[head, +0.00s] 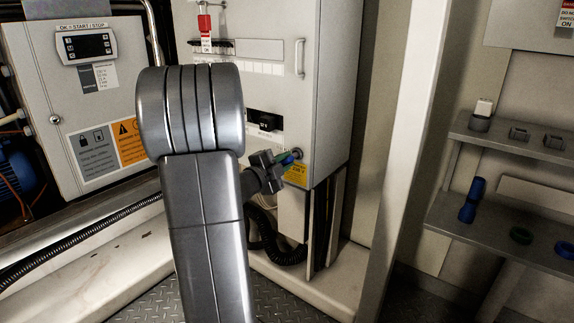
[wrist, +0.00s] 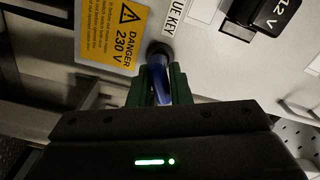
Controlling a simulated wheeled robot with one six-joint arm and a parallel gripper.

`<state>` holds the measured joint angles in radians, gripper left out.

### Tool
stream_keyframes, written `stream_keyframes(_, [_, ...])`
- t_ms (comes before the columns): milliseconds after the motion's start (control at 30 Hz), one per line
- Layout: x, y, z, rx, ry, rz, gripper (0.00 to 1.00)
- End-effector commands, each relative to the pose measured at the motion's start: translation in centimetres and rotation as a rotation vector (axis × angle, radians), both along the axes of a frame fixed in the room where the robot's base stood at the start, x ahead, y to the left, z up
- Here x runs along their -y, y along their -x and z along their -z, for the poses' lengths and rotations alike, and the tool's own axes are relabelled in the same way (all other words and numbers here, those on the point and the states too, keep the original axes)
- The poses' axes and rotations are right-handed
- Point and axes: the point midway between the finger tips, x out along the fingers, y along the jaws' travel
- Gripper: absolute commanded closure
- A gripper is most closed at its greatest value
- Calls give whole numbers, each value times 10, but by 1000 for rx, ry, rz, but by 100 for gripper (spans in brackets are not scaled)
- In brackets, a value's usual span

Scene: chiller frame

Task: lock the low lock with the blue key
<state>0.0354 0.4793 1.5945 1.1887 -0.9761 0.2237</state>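The low lock (head: 299,153) is a dark round cylinder on the lower front of the grey cabinet, above a yellow warning label. It also shows in the wrist view (wrist: 159,52). My gripper (head: 283,161) is at the lock. In the wrist view its green fingers (wrist: 158,84) are closed on both sides of the blue key (wrist: 157,80). The key's far end meets the lock. How deep it sits and whether it is turned cannot be seen. A label ending in "UE KEY" (wrist: 179,18) is beside the lock.
A yellow "DANGER 230 V" label (wrist: 112,35) and a black 12 V block (wrist: 269,15) flank the lock. A red lock with a tag (head: 205,25) hangs higher up. A white post (head: 408,150) stands between.

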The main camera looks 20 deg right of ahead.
Motion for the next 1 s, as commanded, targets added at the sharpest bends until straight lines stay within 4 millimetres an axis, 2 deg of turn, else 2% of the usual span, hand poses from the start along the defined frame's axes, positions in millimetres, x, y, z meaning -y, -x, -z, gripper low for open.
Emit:
stream_keyframes(567, [0, 0, 1, 51, -39, 0, 84])
stream_keyframes(1000, [0, 0, 0, 233, -181, 0, 84])
